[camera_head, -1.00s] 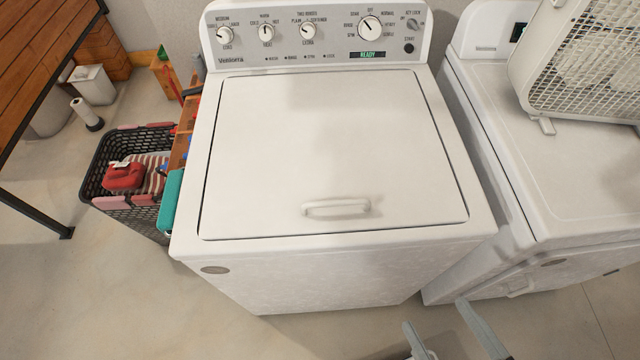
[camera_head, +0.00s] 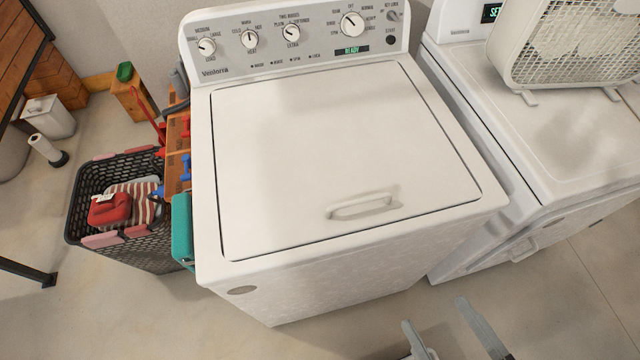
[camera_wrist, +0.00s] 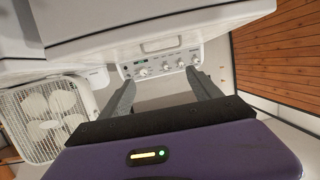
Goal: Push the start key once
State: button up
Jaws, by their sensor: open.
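The start key (camera_head: 390,40) is a small dark round button at the right end of the washer's control panel (camera_head: 290,62), below the key lock knob (camera_head: 392,16). The panel's display (camera_head: 352,50) reads READY. The white washer (camera_head: 350,150) has its lid shut. My gripper (camera_head: 435,325) is low at the bottom edge of the head view, in front of the washer and well apart from the key. Its two grey fingers are spread with nothing between them. In the wrist view my gripper (camera_wrist: 160,85) is open, with the panel (camera_wrist: 160,62) beyond the fingertips.
A white dryer (camera_head: 550,130) stands right of the washer with a box fan (camera_head: 565,45) on top. At left are a black basket (camera_head: 90,190) with a red item, a wooden rack (camera_head: 178,150), and a wooden table edge (camera_head: 15,60). Concrete floor (camera_head: 130,310) is clear in front.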

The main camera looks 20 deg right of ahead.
aim_at(391, 39)
jog(key=j+z, duration=0.15)
jog(key=j, duration=0.25)
jog(key=l+u, duration=0.25)
jog(key=l, duration=0.4)
jog(key=l+u, duration=0.25)
jog(key=l, duration=0.4)
jog(key=l+u, duration=0.25)
jog(key=l, duration=0.4)
jog(key=k+l+u, duration=0.1)
jog(key=l+u, duration=0.15)
jog(key=l, duration=0.35)
